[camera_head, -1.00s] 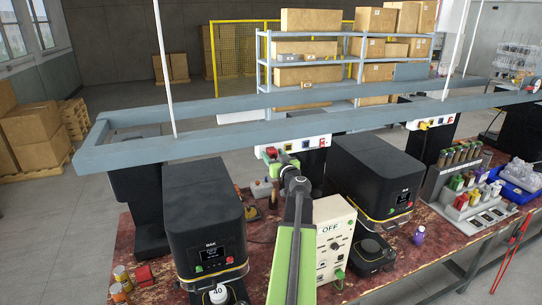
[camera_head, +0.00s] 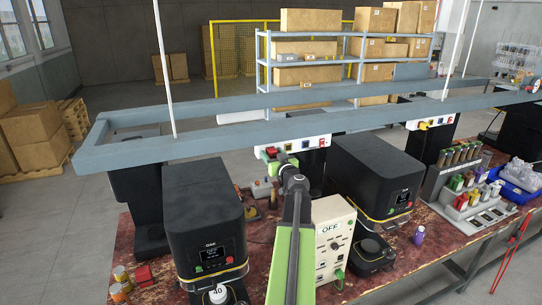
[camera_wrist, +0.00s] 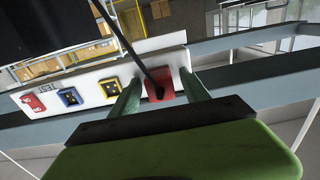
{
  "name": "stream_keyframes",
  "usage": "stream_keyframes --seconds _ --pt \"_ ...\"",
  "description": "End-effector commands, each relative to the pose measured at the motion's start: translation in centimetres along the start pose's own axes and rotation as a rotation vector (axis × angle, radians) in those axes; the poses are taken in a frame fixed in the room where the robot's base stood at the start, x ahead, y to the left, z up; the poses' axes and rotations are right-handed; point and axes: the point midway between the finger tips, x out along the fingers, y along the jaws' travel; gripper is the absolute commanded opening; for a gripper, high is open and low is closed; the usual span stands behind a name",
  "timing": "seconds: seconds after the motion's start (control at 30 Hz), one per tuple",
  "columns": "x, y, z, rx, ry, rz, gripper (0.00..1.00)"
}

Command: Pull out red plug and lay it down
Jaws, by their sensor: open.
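The red plug (camera_wrist: 161,86) with its black cable sits on the white socket panel (camera_wrist: 190,57) in the wrist view. My gripper (camera_wrist: 160,92) is open, with one green finger on each side of the red plug. I cannot tell whether either finger touches it. In the head view the red plug (camera_head: 271,153) is at the left end of the white panel under the grey rail. My gripper (camera_head: 284,166) is just in front of it there, and its fingertips are small and hard to make out.
Blue (camera_wrist: 69,97), yellow (camera_wrist: 111,87) and another red socket (camera_wrist: 32,103) line the panel. Two black machines (camera_head: 203,222) (camera_head: 378,175) flank my arm. A cream control box (camera_head: 333,240) stands close on its right. The grey rail (camera_head: 250,136) runs above the panel.

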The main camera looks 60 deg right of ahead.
Motion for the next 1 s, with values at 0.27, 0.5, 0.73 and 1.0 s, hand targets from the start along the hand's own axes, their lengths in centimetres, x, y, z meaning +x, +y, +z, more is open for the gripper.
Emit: stream_keyframes --seconds 0.27,0.5,0.73,1.0 --pt "0.01 -0.03 0.0 0.0 0.0 0.0 0.39" --pt "0.02 -0.04 0.0 0.0 0.0 -0.001 0.07" --pt "0.01 -0.06 0.0 0.0 0.0 -0.001 0.0" --pt "-0.24 -0.06 0.0 0.0 0.0 -0.001 0.0"
